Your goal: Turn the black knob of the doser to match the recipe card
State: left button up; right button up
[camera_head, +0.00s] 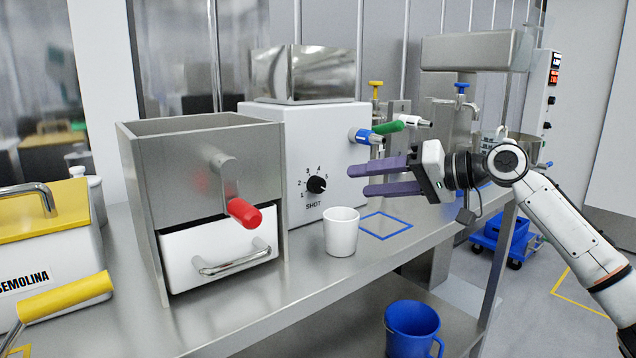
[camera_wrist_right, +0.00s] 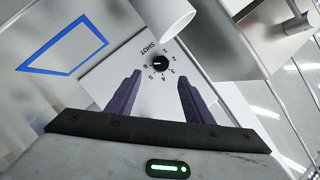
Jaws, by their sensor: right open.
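The black knob (camera_head: 317,184) sits on the front of the white doser (camera_head: 345,130), with a numbered dial around it and the word SHOT below. In the right wrist view the knob (camera_wrist_right: 160,63) shows between and beyond my finger tips, and its pale mark seems to point toward 6. My right gripper (camera_head: 357,180) is open and empty, to the right of the knob and apart from it. Its two purple fingers (camera_wrist_right: 159,78) also show in the wrist view. My left gripper is out of view. I see no recipe card in either view.
A white cup (camera_head: 341,232) stands on the steel table (camera_head: 300,292) below the knob, beside a blue outlined square (camera_head: 385,225). A steel box with a red-tipped handle (camera_head: 243,212) and a white drawer stands left. Green and blue handles (camera_head: 388,127) stick out on the doser's right.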

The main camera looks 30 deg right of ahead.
aim_at(321, 186)
jog(key=p+x, duration=0.1)
jog(key=x, duration=0.8)
jog(key=shift+a+f+p, duration=0.1)
jog(key=shift+a+p, duration=0.05)
jog(key=shift+p, duration=0.2)
jog(key=c, duration=1)
